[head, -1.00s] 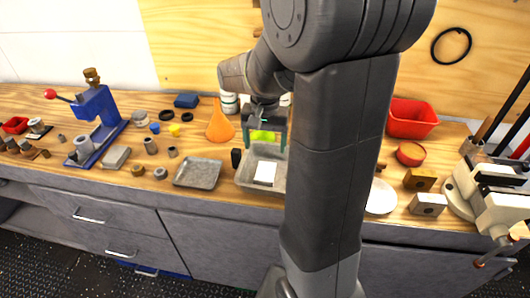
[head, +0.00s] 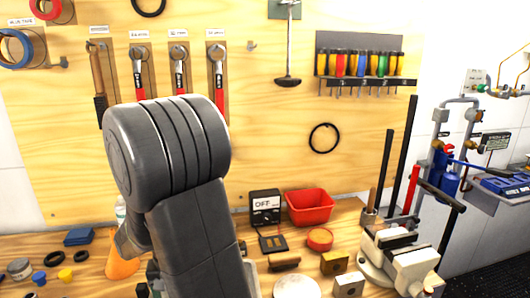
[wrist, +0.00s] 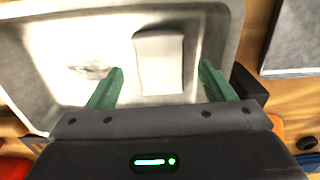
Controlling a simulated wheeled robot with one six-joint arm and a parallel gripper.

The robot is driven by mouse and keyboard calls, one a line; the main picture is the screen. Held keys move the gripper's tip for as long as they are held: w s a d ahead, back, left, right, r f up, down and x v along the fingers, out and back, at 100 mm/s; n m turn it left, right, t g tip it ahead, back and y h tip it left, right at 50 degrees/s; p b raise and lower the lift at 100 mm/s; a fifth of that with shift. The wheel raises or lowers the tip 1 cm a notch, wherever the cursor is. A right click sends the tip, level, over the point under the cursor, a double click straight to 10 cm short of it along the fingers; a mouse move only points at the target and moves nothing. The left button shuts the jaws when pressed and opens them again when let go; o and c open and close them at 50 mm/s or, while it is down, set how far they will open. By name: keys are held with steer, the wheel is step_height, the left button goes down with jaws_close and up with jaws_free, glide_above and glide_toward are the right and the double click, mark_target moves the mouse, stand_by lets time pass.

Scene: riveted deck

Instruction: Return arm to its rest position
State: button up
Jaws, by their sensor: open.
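My arm (head: 185,200) rises in front of the bench in the head view and hides most of my gripper. In the wrist view my gripper (wrist: 160,88) is open, its two green fingers apart with nothing between the tips. A pale metal tray (wrist: 60,50) lies beyond the fingers, with a white block (wrist: 158,60) inside it. I cannot tell the exact height of the fingers above the tray.
A red bin (head: 310,207), a multimeter (head: 265,206) and a vise (head: 400,258) stand on the bench right of my arm. An orange funnel (head: 122,262) is close on its left. Wrenches (head: 180,75) and screwdrivers (head: 360,64) hang on the back board.

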step_height(320, 180, down, 3)
steer(key=shift+f, duration=0.2)
steer(key=shift+r, duration=1.35)
